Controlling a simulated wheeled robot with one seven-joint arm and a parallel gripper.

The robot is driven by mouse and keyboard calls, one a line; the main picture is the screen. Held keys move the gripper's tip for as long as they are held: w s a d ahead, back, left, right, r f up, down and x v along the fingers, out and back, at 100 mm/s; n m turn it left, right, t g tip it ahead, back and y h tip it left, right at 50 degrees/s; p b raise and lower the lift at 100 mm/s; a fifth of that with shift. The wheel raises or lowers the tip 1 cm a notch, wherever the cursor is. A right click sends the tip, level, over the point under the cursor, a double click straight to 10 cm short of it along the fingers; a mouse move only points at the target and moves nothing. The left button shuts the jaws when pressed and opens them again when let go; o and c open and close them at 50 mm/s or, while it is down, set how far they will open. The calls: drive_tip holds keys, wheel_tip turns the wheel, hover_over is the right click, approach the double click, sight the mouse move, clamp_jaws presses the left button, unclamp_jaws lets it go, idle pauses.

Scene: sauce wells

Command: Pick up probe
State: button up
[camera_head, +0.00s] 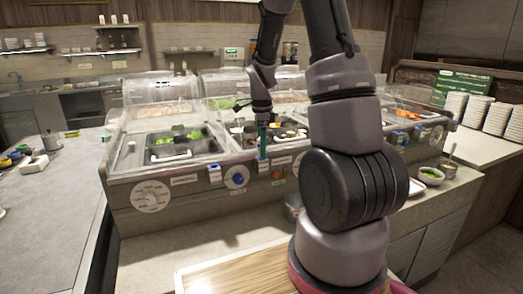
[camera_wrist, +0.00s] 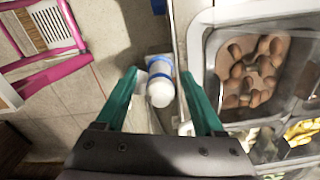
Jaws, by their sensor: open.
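A white, rounded piece with blue bands, which looks like the probe (camera_wrist: 160,92), shows in the wrist view. It stands out from the counter's front edge, between the lines of my two teal fingers. My gripper (camera_wrist: 159,74) is open, with a finger on each side of it and clear gaps. I cannot tell how far the fingertips are from it in depth. In the head view, my gripper (camera_head: 263,142) points down at the front edge of the sauce counter, just above a small white and blue piece (camera_head: 262,165). My fingers partly cover that spot.
The sauce counter (camera_head: 190,185) has clear guards and food wells; a well of brown, rounded food (camera_wrist: 248,72) lies right of my fingers. Similar blue pieces (camera_head: 214,173) sit along its front. A wooden board (camera_head: 235,272) lies below. Plates (camera_head: 470,108) are stacked at right.

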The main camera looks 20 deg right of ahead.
clamp_jaws()
